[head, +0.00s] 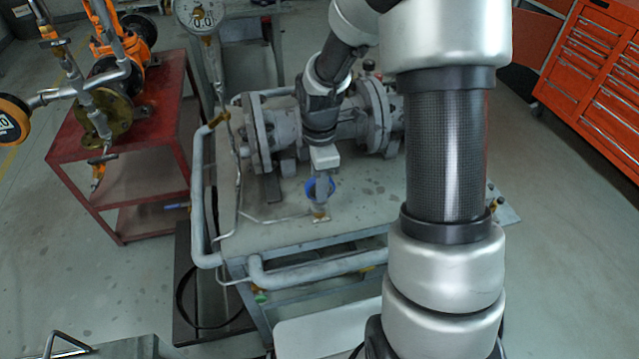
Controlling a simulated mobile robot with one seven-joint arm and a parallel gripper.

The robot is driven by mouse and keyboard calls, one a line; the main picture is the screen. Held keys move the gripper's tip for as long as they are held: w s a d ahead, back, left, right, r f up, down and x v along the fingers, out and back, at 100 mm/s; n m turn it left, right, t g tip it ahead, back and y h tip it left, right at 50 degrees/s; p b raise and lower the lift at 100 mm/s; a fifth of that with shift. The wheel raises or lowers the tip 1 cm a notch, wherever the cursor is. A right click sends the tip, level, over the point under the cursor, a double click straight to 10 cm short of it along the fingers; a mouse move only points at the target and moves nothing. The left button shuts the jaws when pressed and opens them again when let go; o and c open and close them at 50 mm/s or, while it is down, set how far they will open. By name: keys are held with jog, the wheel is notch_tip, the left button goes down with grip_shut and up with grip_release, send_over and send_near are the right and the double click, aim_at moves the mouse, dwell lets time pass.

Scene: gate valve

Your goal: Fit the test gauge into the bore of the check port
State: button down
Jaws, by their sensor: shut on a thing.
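My gripper (322,176) points down over the near part of the grey bench, below a white block at its wrist. It is shut on a small blue round thing, which I take for the test gauge (312,188). The gripper partly hides the gauge. A short grey piece shows just below the gauge. Under it, a small tan fitting, seemingly the check port (320,217), stands on the bench top. Its bore is too small to make out. I cannot tell whether the gauge's lower end is above the bore or in it.
A large grey flanged valve (262,135) lies on the bench (265,222) behind my gripper. Grey pipes (310,272) run along the bench's left and front. A dial gauge (200,16) stands on a thin tube at left. A red table (165,135) and red drawer cabinet (590,80) flank the bench.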

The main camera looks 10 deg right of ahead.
jog(key=shift+f+b, duration=0.5)
jog(key=shift+f, duration=0.7)
dwell(1.5)
jog(key=c, duration=1.4)
grip_release()
jog(key=shift+c, duration=0.2)
jog(key=shift+o, duration=0.4)
jog(key=o, duration=0.4)
jog(key=shift+r+p, duration=3.35)
jog(key=shift+r, duration=0.65)
jog(key=shift+r, duration=0.1)
